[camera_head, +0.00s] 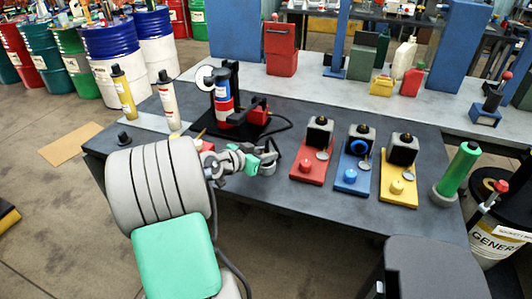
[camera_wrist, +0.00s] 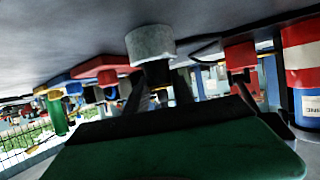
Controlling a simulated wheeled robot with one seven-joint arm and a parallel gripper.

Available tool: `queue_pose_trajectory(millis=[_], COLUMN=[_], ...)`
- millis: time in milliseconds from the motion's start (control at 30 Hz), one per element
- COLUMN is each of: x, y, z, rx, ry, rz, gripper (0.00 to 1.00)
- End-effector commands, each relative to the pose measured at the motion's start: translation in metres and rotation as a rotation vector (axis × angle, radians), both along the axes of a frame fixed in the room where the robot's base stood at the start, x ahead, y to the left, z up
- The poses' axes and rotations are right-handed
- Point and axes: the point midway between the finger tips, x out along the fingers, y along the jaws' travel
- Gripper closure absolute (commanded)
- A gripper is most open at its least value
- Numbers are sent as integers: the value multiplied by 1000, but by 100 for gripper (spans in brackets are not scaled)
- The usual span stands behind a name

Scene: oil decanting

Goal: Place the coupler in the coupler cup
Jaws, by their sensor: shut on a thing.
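In the wrist view, which shows the table at the top, my gripper (camera_wrist: 162,92) is shut on a small dark piece, apparently the coupler (camera_wrist: 157,73). A short grey cylinder, apparently the coupler cup (camera_wrist: 150,42), stands on the table directly in line with the dark piece. They meet in the picture; I cannot tell how far the piece is inside. In the head view the grey cup (camera_head: 268,169) shows beside my fingertips, and the coupler is not distinguishable.
Red (camera_head: 313,168), blue (camera_head: 353,176) and yellow (camera_head: 398,188) stations stand to the right, with a green cylinder (camera_head: 458,170) beyond. The red, white and blue container (camera_head: 223,97) and a black hose (camera_head: 283,124) are behind my gripper. Yellow and white tubes stand at left.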

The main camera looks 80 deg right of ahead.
Motion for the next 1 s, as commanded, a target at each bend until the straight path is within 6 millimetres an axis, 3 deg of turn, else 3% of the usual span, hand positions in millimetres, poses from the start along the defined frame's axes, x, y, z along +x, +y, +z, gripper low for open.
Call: queue_pose_trajectory(millis=[267, 300, 533, 867, 1000], x=[0, 0, 0, 0, 13], y=[0, 0, 0, 0, 19], z=[-4, -3, -2, 4, 10], rx=[-1, 0, 0, 0, -2], ry=[0, -1, -1, 0, -2], rz=[0, 0, 0, 0, 6], gripper=[100, 68, 49, 49, 49])
